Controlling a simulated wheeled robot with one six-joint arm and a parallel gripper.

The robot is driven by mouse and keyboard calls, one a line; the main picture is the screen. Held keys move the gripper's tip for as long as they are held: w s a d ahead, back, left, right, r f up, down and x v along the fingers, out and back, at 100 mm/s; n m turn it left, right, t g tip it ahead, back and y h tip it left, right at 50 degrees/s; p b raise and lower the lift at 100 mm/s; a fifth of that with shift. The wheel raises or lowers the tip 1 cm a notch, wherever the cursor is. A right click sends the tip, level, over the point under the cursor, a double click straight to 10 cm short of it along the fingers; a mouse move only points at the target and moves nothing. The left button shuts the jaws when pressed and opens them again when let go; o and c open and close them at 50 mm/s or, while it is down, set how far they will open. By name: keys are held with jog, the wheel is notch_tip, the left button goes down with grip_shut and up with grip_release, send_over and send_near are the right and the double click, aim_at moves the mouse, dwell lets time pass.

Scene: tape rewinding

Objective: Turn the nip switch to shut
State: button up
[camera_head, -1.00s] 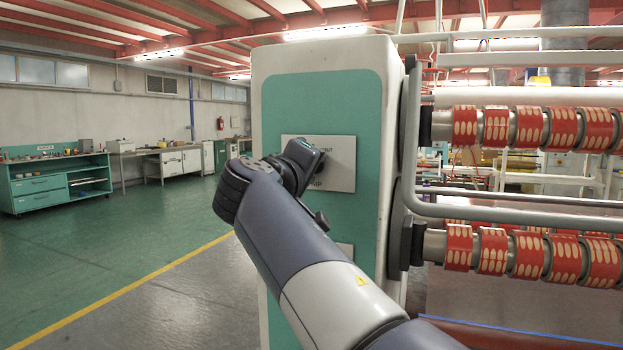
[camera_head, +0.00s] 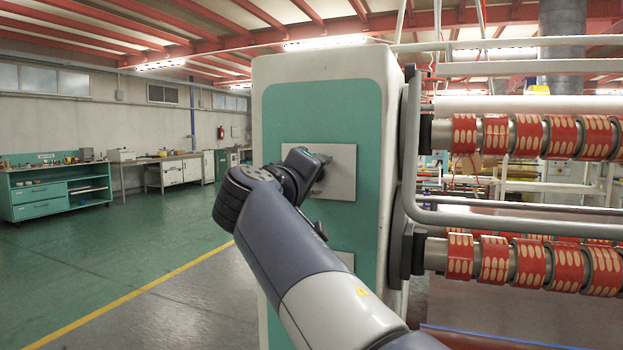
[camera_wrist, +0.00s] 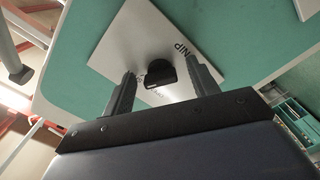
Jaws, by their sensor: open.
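The nip switch is a black knob (camera_wrist: 160,74) on a pale plate (camera_wrist: 112,42) marked NIP. In the wrist view, the knob lies between the two fingers of my gripper (camera_wrist: 162,86), with a visible gap to each side. My gripper is open; I cannot tell how deep the fingertips reach around the knob. In the head view, my gripper (camera_head: 322,158) is in front of the plate (camera_head: 342,182) on the green panel and hides most of the knob.
The green and white machine cabinet (camera_head: 285,110) fills the middle. A grey bent rail (camera_head: 409,150) and rollers with red tape rolls (camera_head: 497,135) stand to its right. A green workbench (camera_head: 60,190) is far left. The floor between is clear.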

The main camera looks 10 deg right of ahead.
jog(key=shift+s+a, duration=0.1)
jog(key=v, duration=1)
jog(key=shift+s+a, duration=0.15)
jog(key=shift+s, duration=0.1)
jog(key=x, duration=1.1)
